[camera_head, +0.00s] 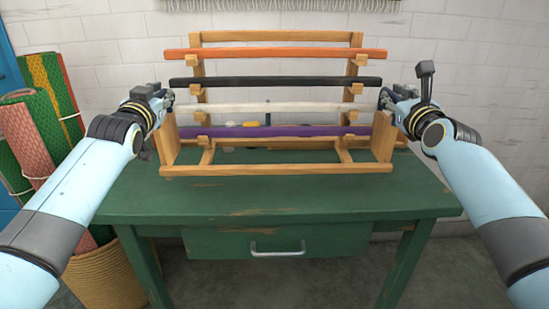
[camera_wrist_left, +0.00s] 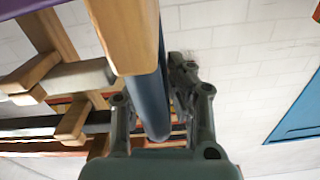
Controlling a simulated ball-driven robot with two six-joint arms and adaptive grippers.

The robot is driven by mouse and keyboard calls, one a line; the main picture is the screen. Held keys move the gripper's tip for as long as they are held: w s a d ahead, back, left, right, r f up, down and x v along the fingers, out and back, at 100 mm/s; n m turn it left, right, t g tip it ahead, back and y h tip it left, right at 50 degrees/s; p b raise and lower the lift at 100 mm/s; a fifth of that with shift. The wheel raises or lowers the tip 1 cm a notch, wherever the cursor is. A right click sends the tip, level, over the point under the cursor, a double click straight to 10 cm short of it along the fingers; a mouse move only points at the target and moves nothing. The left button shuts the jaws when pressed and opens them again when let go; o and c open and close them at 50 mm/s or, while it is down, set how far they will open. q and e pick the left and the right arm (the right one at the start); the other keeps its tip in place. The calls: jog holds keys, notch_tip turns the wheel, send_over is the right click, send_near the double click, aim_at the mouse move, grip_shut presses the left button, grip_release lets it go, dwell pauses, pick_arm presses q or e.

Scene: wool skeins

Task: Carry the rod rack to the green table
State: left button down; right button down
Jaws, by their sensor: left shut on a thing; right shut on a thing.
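The rod rack (camera_head: 278,170) is a wooden frame carrying an orange rod (camera_head: 275,53), a black rod (camera_head: 275,82), a white rod (camera_head: 270,108) and a purple rod (camera_head: 270,131). It is upright, at the back of the green table (camera_head: 280,205); I cannot tell whether its base touches the top. My left gripper (camera_head: 168,98) is shut on the rack's left side, and my right gripper (camera_head: 384,98) on its right side. In the left wrist view, a dark bar beside the rack's wooden post (camera_wrist_left: 130,35) runs between the fingers. The right fingertips are partly hidden.
Small items, one yellow (camera_head: 250,124), show behind the rack's lower rods. A woven basket (camera_head: 105,275) with rolled green and red mats (camera_head: 35,140) stands left of the table. A white brick wall (camera_head: 470,60) is close behind. The table's front strip is clear.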

aim_at(166, 120)
pick_arm(q)
jog(key=shift+a+f, duration=0.1)
jog(key=shift+a, duration=0.05)
pick_arm(e)
jog(key=shift+d, duration=0.2)
